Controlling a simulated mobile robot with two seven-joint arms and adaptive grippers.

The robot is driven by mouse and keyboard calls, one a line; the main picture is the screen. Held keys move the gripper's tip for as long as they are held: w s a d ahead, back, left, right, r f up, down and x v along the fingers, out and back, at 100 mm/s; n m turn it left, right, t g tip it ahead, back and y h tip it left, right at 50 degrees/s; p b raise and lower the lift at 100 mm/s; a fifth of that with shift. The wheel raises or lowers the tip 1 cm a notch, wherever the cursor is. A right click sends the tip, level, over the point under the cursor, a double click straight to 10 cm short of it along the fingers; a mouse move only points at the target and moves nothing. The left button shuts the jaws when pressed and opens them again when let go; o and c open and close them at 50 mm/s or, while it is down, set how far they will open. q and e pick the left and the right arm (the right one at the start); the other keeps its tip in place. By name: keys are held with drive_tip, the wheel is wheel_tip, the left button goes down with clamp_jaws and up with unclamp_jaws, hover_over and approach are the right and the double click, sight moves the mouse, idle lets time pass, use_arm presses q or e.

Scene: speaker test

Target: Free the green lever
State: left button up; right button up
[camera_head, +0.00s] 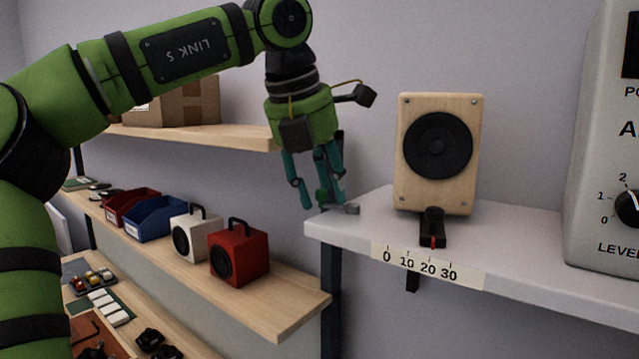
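My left gripper (322,200) hangs down at the left end of the white shelf. Its teal fingers stand apart, with a visible gap beside the left finger. A small dark green piece (322,196), which looks like the green lever, shows between the fingertips, close to the right-hand finger; whether they touch I cannot tell. My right gripper is not in view.
A wooden speaker (408,180) stands on the white shelf (520,262), with a black clamp (432,229) before it and a number scale (425,266) on the edge. A large grey amplifier (590,180) is at right. Red (250,262) and white speakers (196,240) stand on the lower shelf.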

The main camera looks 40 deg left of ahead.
use_arm(q)
drive_tip(key=v, duration=1.2)
drive_tip(key=shift+w, duration=0.1)
idle(0.4)
